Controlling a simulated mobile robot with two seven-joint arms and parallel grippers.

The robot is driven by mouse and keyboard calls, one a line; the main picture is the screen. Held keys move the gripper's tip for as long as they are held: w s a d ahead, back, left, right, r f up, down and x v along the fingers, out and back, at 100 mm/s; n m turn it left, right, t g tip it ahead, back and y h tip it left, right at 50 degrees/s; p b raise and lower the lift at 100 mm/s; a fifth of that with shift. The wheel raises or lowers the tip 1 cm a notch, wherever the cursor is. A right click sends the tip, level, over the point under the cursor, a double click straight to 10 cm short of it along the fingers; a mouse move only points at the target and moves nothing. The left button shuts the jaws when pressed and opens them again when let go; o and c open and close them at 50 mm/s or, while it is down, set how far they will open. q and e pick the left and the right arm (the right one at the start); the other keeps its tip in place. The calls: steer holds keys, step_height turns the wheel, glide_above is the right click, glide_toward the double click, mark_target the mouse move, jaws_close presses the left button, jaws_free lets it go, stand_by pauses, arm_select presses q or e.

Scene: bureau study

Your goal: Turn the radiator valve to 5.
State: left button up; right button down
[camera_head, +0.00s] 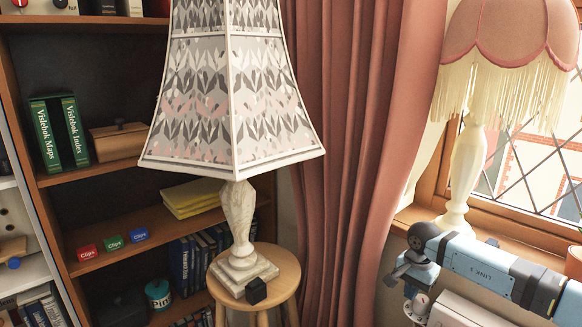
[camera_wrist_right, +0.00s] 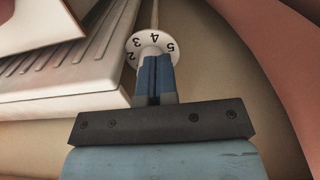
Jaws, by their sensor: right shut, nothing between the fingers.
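The radiator valve (camera_wrist_right: 145,40) is a white round dial with black numbers in the right wrist view. The numbers 2, 3, 4 and 5 show, with 4 near the top middle and 5 at the right. Its lower part is hidden by my right gripper (camera_wrist_right: 154,60). The blue fingers are shut together, with nothing between them, and their tips overlap the dial's face in the picture. I cannot tell whether they touch it. The ribbed white radiator (camera_wrist_right: 60,80) is to the left of the dial. My left gripper is not in view.
In the head view, the radiator top (camera_head: 465,312) lies under my right arm, below the wooden windowsill (camera_head: 520,238). A fringed lamp (camera_head: 463,175) stands on the sill. A pink curtain (camera_head: 355,130) hangs left of it. A wooden stool (camera_head: 283,285) holds another lamp (camera_head: 240,215).

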mark_target(421, 304)
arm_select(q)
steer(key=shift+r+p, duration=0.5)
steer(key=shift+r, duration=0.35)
arm_select(e)
step_height(421, 304, up, 3)
steer(key=shift+d+r, duration=0.1)
steer(key=shift+d, duration=0.05)
steer(key=f, duration=0.1)
steer(key=s+d+f+t+h+p, duration=0.1)
steer(key=f, duration=0.1)
steer(key=s+d+f+h, duration=0.1)
steer(key=shift+s+f+t+p, duration=0.2)
steer(key=shift+f+t+p, duration=0.05)
steer(key=shift+t+p, duration=0.15)
steer(key=shift+f+b, duration=0.4)
steer(key=shift+f, duration=0.25)
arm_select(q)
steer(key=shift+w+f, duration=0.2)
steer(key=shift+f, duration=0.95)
arm_select(e)
steer(key=shift+s+f, duration=0.1)
steer(key=shift+s, duration=0.05)
